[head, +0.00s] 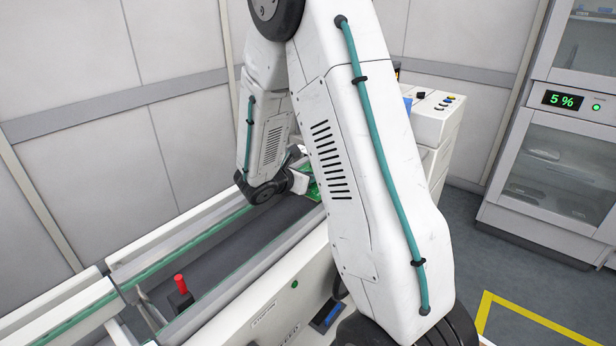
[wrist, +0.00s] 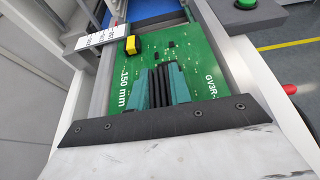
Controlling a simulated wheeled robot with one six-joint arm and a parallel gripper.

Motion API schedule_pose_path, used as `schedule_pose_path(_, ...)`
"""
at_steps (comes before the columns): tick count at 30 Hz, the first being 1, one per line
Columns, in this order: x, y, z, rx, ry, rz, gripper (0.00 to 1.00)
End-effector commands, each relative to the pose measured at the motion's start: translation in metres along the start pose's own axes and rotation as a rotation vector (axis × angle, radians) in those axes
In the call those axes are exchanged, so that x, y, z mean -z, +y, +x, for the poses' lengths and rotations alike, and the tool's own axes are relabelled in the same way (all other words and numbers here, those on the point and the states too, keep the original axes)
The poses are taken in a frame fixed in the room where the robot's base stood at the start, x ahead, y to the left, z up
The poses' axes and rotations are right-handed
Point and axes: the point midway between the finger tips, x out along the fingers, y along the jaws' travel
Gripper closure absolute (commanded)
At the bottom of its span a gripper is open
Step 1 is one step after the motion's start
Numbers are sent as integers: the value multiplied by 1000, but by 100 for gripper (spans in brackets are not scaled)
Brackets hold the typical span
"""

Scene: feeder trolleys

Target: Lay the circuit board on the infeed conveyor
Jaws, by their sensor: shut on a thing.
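The green circuit board (wrist: 197,52) lies flat in the wrist view, with a yellow part at its upper left and "150 mm" printed on it. My gripper (wrist: 162,78) has teal fingers shut on the board, with dark ribbed material between them. The board sits between the two rails of the infeed conveyor (wrist: 250,75); whether it touches the belt I cannot tell. In the head view the conveyor's dark belt (head: 232,232) runs under my arm.
A red knob (head: 181,284) stands at the near end of the conveyor. A white control box with buttons (head: 436,115) is behind my arm. A cabinet with a "5 %" display (head: 563,100) stands at the right. A blue surface (wrist: 146,10) lies beyond the board.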

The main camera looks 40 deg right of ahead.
Motion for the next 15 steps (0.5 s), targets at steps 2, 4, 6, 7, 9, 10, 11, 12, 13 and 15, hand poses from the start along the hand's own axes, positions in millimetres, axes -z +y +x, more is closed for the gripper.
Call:
schedule_pose_path(2,0,0,0,0,-1,1,100)
schedule_pose_path(4,0,0,0,0,-1,0,100)
schedule_pose_path(6,1,0,1,0,-1,0,100)
schedule_pose_path(7,2,0,1,0,-1,0,100)
schedule_pose_path(9,3,0,1,0,-1,0,100)
schedule_pose_path(10,4,0,2,0,-1,0,100)
schedule_pose_path(11,4,0,2,0,-1,0,100)
schedule_pose_path(12,5,0,2,0,-1,0,100)
schedule_pose_path(13,5,0,2,0,-1,1,100)
schedule_pose_path(15,7,0,3,0,-1,1,100)
